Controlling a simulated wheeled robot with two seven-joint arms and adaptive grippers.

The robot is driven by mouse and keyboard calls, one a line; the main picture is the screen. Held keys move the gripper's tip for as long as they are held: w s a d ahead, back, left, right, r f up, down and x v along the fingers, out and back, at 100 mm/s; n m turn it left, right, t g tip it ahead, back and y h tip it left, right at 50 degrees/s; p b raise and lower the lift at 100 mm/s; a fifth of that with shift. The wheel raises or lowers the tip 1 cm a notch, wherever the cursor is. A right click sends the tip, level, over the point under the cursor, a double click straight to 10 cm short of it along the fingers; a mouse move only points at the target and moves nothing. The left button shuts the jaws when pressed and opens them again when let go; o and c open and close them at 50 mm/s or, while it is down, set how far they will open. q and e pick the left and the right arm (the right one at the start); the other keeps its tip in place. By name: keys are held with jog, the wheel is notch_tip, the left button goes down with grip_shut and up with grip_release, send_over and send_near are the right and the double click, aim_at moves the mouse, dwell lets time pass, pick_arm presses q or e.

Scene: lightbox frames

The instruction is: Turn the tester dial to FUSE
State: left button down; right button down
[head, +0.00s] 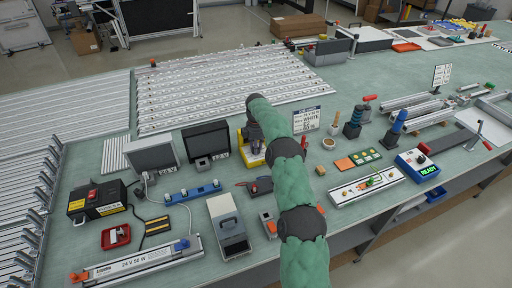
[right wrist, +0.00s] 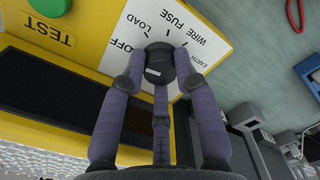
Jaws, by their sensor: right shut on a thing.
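The tester (head: 243,152) is a yellow box on the green bench, mostly hidden behind my right arm in the head view. In the right wrist view its yellow case (right wrist: 95,30) fills the upper left, with a TEST label. Its white dial face (right wrist: 190,28) carries the words OFF, LOAD, WIRE, FUSE and EARTH. The black dial knob (right wrist: 158,66) sits between the purple fingers of my right gripper (right wrist: 160,85), which is shut on it. I cannot tell which word the knob points to. The right gripper also shows in the head view (head: 254,146). My left gripper is not in view.
A grey box (head: 228,226) is nearer the front. A blue box reading READY (head: 418,166) is at the right. Metal profiles lie behind.

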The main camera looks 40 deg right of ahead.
jog(key=shift+m, duration=0.3)
jog(key=shift+s+m+p, duration=0.1)
jog(key=shift+m+p, duration=0.75)
jog(key=shift+m, duration=0.35)
jog(key=m+p, duration=0.1)
jog(key=m, duration=0.2)
jog(key=shift+m, duration=0.3)
jog(key=m, duration=0.4)
jog(key=shift+f, duration=0.1)
jog(key=m, duration=0.5)
jog(key=shift+f+p, duration=0.1)
jog(key=shift+p, duration=0.25)
jog(key=shift+a, duration=0.1)
jog(key=c, duration=1)
grip_release()
jog(key=shift+o, duration=0.3)
